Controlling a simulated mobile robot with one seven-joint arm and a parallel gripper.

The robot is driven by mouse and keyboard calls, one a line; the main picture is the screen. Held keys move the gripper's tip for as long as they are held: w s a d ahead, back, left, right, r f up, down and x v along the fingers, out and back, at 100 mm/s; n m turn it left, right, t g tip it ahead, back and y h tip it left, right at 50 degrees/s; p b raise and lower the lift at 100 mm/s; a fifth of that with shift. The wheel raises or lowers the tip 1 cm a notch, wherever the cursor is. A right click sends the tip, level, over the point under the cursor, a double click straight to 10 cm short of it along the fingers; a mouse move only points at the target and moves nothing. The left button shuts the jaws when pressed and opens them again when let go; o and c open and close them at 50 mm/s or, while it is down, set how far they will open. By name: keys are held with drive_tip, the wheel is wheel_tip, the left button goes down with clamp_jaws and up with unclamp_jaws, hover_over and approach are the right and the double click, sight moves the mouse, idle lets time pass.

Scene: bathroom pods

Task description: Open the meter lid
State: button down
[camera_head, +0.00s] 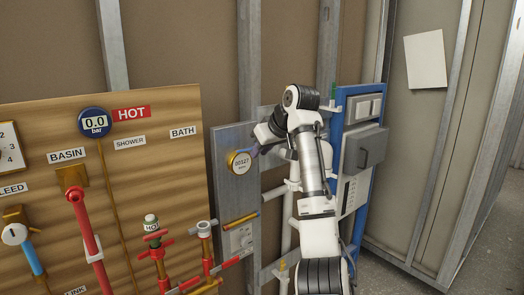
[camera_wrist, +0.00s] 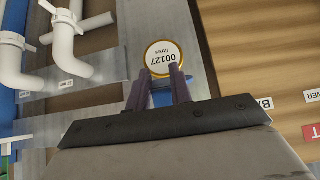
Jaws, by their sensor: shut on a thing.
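The round water meter (camera_head: 240,162) has a brass rim and a white numbered face, and is mounted on a grey metal panel. Its face is in plain sight, uncovered, and shows upside down in the wrist view (camera_wrist: 164,58). My gripper (camera_wrist: 163,76) is at the meter's rim, its two purple fingers shut on a blue piece, which looks like the meter lid (camera_wrist: 162,98). Most of the lid is hidden between and behind the fingers. In the head view my gripper (camera_head: 256,150) reaches the meter from the right.
A wooden board (camera_head: 165,190) with red and brass pipes and valves stands left of the meter panel. White pipes (camera_head: 288,200) run just right of the meter, near my arm. A blue-framed panel with a grey box (camera_head: 364,149) stands behind my arm at right.

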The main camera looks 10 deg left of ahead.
drive_tip(key=shift+f, duration=0.3)
drive_tip(key=c, duration=1.2)
unclamp_jaws()
drive_tip(key=shift+a, duration=0.1)
drive_tip(key=shift+c, duration=0.2)
drive_tip(key=shift+r, duration=0.1)
drive_tip(key=shift+r, duration=0.1)
drive_tip(key=b+v, duration=0.3)
drive_tip(key=v, duration=1)
drive_tip(key=shift+r, duration=0.25)
drive_tip(key=shift+s, duration=0.15)
